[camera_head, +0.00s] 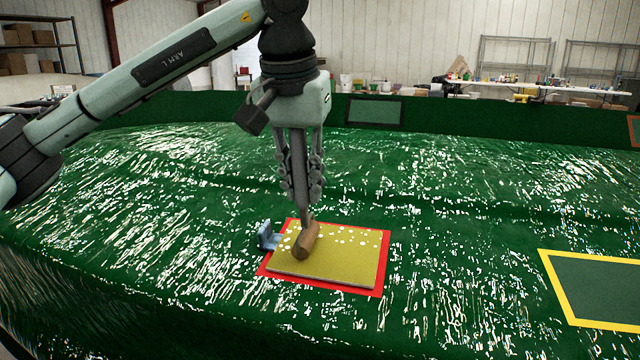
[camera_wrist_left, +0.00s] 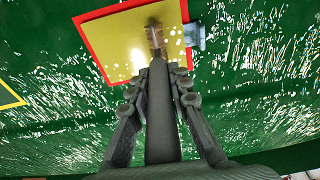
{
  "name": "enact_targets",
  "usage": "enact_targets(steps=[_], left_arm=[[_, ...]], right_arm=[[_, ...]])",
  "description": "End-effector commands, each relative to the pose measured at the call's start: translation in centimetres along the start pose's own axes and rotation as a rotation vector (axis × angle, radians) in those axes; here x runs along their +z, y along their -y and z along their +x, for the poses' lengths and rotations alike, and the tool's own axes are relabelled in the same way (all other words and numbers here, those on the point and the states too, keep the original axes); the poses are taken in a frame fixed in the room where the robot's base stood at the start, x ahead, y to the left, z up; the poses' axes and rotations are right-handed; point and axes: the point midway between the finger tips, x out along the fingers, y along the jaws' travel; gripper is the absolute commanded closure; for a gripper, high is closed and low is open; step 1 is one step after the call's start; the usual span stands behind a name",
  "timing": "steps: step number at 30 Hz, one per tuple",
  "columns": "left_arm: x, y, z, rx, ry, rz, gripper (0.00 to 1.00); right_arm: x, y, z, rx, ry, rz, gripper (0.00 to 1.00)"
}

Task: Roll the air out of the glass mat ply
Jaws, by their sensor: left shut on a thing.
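The yellow glass mat ply (camera_head: 335,262) lies flat inside a red border (camera_head: 378,285) on the glossy green mould. White spots show mostly along its back part and left side; its front and right look clear. My left gripper (camera_head: 305,203) is shut on the handle of a roller with a brown cylinder (camera_head: 307,240). The cylinder is over the left part of the ply and appears to rest on it. The wrist view also shows the roller (camera_wrist_left: 154,36) over the ply (camera_wrist_left: 110,42). My right gripper is in neither view.
A small blue-grey block (camera_head: 267,237) stands at the ply's left edge, close to the roller. A yellow-framed green patch (camera_head: 600,290) lies at the right and a dark-framed one (camera_head: 374,112) at the back. The mould surface between them is clear.

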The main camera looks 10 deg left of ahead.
Motion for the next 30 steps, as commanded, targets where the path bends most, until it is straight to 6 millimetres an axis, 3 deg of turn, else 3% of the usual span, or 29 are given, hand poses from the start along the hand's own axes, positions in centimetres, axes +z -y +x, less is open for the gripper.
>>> enact_targets(steps=[21,30], left_arm=[[0.0,4.5,0.0,0.0,0.001,0.0,1.0],[-2.7,4.5,0.2,0.0,0.001,-0.001,1.0]], right_arm=[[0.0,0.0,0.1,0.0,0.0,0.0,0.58],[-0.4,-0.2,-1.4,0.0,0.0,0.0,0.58]])
